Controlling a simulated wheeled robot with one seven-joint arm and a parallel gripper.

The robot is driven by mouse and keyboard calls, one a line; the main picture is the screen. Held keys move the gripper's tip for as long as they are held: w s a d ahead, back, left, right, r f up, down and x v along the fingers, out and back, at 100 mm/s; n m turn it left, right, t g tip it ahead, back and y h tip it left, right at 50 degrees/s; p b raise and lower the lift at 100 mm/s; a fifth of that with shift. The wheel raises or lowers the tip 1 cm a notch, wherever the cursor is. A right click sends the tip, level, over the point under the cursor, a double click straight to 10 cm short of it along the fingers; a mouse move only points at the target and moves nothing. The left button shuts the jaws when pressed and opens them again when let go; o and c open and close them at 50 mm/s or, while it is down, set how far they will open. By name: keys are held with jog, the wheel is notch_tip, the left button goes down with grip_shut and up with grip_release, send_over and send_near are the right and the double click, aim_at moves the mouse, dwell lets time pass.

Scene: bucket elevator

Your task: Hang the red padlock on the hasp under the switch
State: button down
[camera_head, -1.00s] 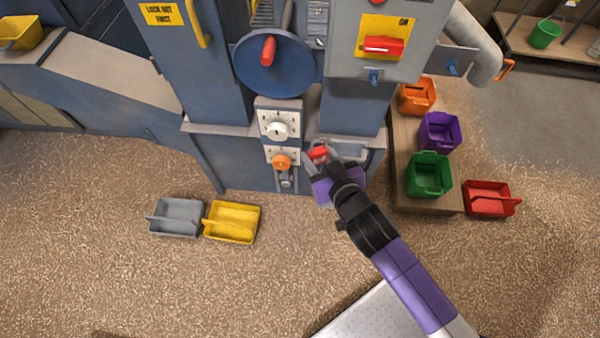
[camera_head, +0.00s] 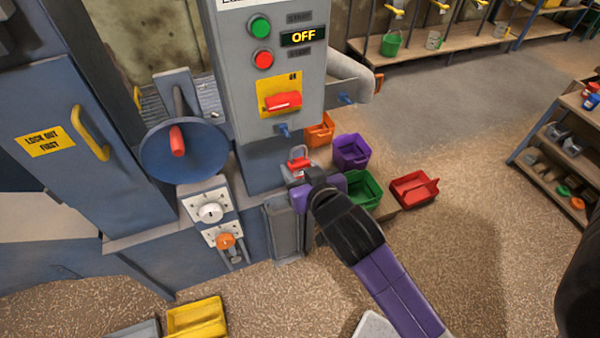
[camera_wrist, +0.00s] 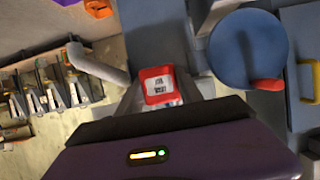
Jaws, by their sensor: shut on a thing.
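My gripper (camera_head: 299,174) is shut on the red padlock (camera_head: 298,163), whose shackle points up. In the wrist view the padlock (camera_wrist: 158,85) is a red block with a pale label between the fingers. The red switch (camera_head: 283,101) is on a yellow plate on the grey control box. A small blue fitting (camera_head: 283,130), apparently the hasp, sticks out under the switch. The padlock is below this fitting and a little to its right, apart from it in the picture. Its distance in depth is hard to tell.
A blue wheel with a red handle (camera_head: 178,141) and a panel with white (camera_head: 210,213) and orange (camera_head: 225,241) knobs stand to the left. Orange, purple (camera_head: 351,151), green and red (camera_head: 414,188) bins are behind and right of my gripper.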

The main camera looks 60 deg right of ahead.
jog(key=shift+w+d, duration=0.5)
jog(key=shift+w, duration=0.25)
jog(key=shift+w+d, duration=0.5)
jog(key=shift+w, duration=0.25)
jog(key=shift+w+d+r+p, duration=0.1)
jog(key=shift+w+d+p, duration=0.1)
jog(key=shift+w+p, duration=0.1)
jog(key=w+d, duration=0.1)
jog(key=w, duration=0.1)
jog(key=shift+w+d, duration=0.3)
jog(key=shift+d, duration=0.05)
dwell(0.3)
jog(key=shift+f+b, duration=0.3)
jog(key=shift+f, duration=0.55)
dwell(0.6)
jog(key=c, duration=0.7)
grip_release()
jog(key=shift+s, duration=0.1)
